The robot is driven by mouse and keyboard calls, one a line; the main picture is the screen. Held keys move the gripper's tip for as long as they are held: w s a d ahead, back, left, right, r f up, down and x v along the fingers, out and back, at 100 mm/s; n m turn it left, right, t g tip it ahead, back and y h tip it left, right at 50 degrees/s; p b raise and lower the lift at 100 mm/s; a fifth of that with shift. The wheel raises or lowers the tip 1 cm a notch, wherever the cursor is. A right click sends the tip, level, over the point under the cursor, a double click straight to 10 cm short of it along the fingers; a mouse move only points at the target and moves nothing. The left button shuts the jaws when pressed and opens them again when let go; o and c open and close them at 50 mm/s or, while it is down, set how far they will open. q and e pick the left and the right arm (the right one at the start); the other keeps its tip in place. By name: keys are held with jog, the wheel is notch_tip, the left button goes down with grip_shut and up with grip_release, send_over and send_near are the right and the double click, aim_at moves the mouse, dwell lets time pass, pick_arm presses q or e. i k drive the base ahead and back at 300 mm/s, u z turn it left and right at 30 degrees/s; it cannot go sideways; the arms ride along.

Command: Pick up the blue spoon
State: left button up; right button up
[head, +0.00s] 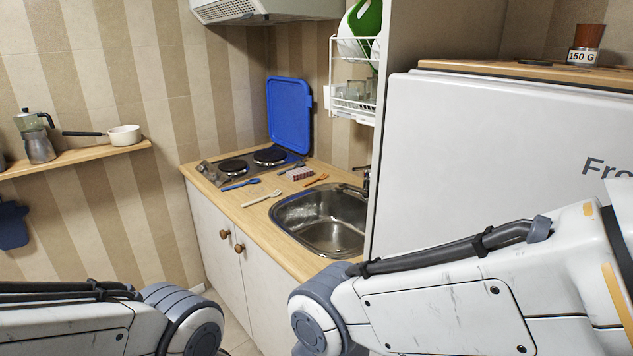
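The blue spoon (241,184) lies flat on the wooden counter, in front of the hob and near the counter's front edge. A white utensil (262,198) lies just in front of it, apart from it. My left arm comes in at the lower left and my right arm crosses the lower right. Neither gripper shows in the head view. Nothing covers the spoon.
The two-plate hob (234,166) has its blue lid (289,113) standing upright behind it. An orange utensil (316,181) and a striped item (297,173) lie near the sink (322,219). A white fridge (500,150) stands at the right.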

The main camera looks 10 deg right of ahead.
aim_at(253, 181)
jog(key=u, duration=0.2)
jog(key=i, duration=0.35)
jog(key=u, duration=0.9)
jog(key=i, duration=2.35)
jog(key=z, duration=0.8)
jog(key=i, duration=0.45)
jog(key=z, duration=0.3)
